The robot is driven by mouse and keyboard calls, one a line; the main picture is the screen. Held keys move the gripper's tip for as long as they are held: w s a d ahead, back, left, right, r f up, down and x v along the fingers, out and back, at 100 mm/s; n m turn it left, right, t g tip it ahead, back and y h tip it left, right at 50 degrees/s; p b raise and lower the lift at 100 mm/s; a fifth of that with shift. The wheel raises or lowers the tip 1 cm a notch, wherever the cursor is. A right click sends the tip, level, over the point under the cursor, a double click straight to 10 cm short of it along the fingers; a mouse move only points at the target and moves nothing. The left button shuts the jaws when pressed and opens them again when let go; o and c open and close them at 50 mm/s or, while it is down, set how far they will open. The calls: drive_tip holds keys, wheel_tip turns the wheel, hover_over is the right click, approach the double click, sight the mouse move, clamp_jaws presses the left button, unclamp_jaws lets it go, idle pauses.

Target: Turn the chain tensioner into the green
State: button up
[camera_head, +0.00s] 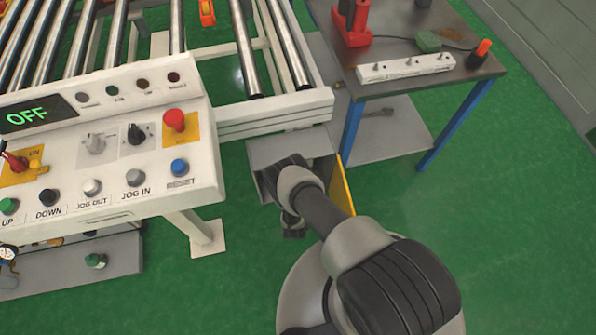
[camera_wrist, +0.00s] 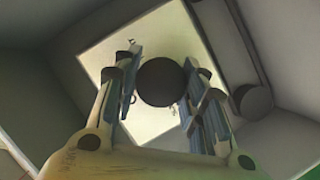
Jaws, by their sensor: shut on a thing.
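My gripper (camera_wrist: 158,95) shows in the wrist view, with one finger on each side of a dark round knob (camera_wrist: 163,82). The gripper is shut on this knob, which seems to be the chain tensioner. A pale panel (camera_wrist: 150,35) lies behind it. I cannot make out a green mark or a scale there. In the head view my arm reaches down to an open grey box (camera_head: 290,147) under the corner of the roller conveyor, and my gripper and the knob are hidden by it.
A second dark round part (camera_wrist: 253,100) sits right of the knob, near the grey walls around it. A control panel (camera_head: 110,150) reading OFF stands left of my arm. Green floor is clear at right.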

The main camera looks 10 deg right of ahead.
drive_tip(key=shift+w+r, duration=0.1)
drive_tip(key=shift+w, duration=0.05)
drive_tip(key=o, duration=1.1)
drive_tip(key=v, duration=1.2)
drive_tip(key=shift+c, duration=0.2)
